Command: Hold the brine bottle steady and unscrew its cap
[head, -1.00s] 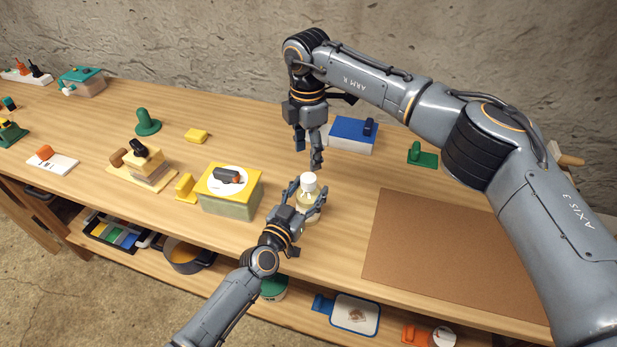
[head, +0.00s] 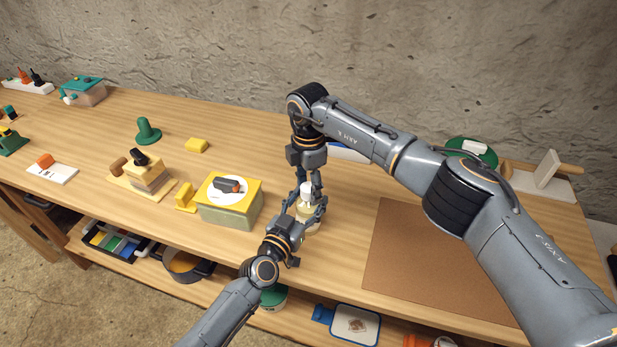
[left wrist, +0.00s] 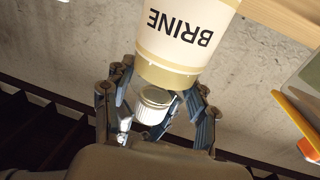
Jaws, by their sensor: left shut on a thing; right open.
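The brine bottle (head: 305,211) stands upright near the table's front edge, cream-coloured with a white cap (head: 307,188). In the left wrist view the bottle (left wrist: 185,42) appears upside down with its BRINE label, and its ribbed white cap (left wrist: 153,104) is still on. My left gripper (head: 306,206) is shut on the bottle from the front. My right gripper (head: 307,184) points down from above, open, its fingers on either side of the cap. Whether they touch it I cannot tell. The fingers partly hide the bottle and cap.
A yellow-lidded box (head: 229,199) stands close left of the bottle. A brown mat (head: 430,255) lies to the right, bare. A blue-and-white block behind is mostly hidden by my right arm. A shelf with trays and pots runs below the tabletop.

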